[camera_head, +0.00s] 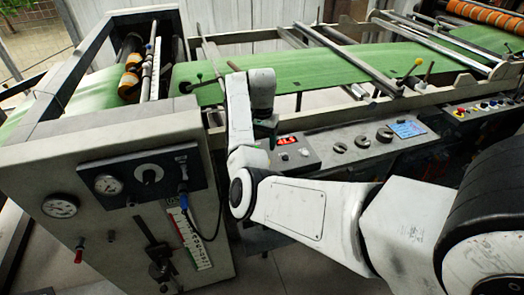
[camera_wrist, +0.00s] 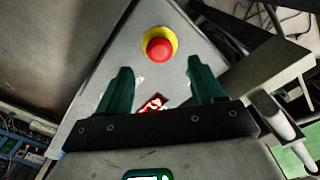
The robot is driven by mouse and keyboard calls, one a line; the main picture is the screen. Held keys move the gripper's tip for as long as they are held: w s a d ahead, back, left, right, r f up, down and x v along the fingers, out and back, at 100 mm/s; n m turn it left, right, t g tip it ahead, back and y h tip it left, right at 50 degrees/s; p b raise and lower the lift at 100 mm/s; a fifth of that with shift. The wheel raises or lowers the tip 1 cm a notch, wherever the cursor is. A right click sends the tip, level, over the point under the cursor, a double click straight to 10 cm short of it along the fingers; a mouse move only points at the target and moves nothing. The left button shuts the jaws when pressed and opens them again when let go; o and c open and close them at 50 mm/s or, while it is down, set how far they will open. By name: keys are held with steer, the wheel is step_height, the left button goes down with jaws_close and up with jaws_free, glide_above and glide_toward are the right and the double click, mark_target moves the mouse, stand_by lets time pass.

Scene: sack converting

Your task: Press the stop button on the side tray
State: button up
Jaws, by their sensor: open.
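The stop button (camera_wrist: 159,48), a red mushroom head on a yellow ring, sits on the grey side tray (camera_wrist: 128,52) in the wrist view. My gripper (camera_wrist: 159,65) is open and empty, its two dark green fingers spread left and right of the button's line. The button shows just beyond and between the fingertips; the remaining gap to it is hard to judge. In the head view, my gripper (camera_head: 266,128) points down over the left end of the side tray (camera_head: 322,157), and I cannot make out the button there, apparently behind my gripper.
A red lit display (camera_head: 287,140) is beside my gripper, with round dark knobs (camera_head: 362,142) farther right. Green sack web (camera_head: 300,68) runs behind the tray under metal bars. A grey machine cabinet (camera_head: 100,150) with gauges stands close on the left.

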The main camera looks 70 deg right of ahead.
steer(key=shift+r, duration=2.5)
